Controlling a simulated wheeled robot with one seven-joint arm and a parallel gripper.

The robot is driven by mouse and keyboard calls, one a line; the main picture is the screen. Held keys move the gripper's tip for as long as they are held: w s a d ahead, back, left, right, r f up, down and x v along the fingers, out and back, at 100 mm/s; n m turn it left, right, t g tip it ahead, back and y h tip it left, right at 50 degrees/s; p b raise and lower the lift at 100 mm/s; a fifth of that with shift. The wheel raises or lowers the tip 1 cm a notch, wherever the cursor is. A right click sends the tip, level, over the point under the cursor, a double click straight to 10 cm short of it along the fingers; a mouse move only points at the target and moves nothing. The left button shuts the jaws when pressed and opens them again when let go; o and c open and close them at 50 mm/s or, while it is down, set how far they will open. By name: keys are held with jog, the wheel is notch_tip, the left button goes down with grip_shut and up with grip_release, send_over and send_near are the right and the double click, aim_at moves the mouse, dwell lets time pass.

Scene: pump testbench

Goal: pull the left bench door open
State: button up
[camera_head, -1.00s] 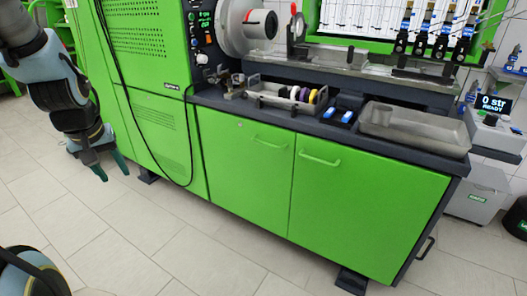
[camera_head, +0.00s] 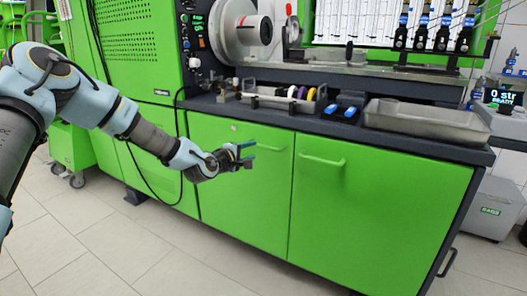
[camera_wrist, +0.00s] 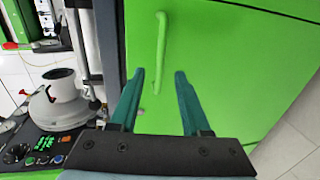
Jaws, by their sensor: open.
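The green left bench door (camera_head: 235,195) looks closed, flush with the right door. Its bar handle (camera_head: 273,148) is near the top; in the wrist view the handle (camera_wrist: 162,45) runs upright in the picture. My gripper (camera_head: 250,152) is in front of this door, and its teal fingers hide part of the handle in the head view. In the wrist view my gripper (camera_wrist: 160,74) is open, with the handle's lower end showing between the fingertips. I cannot tell whether the handle lies between the fingers or just beyond them.
The right bench door (camera_head: 370,210) has its own handle (camera_head: 322,160) and is closed. A dark worktop (camera_head: 300,122) above carries a grey tray (camera_head: 425,122) and small parts. A black cable (camera_head: 150,185) hangs left of the door. The floor in front is clear.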

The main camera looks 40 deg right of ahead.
aim_at(263, 147)
jog(key=x, duration=0.9)
jog(key=shift+d, duration=0.1)
grip_shut()
jog(key=shift+f, duration=0.1)
dwell(1.1)
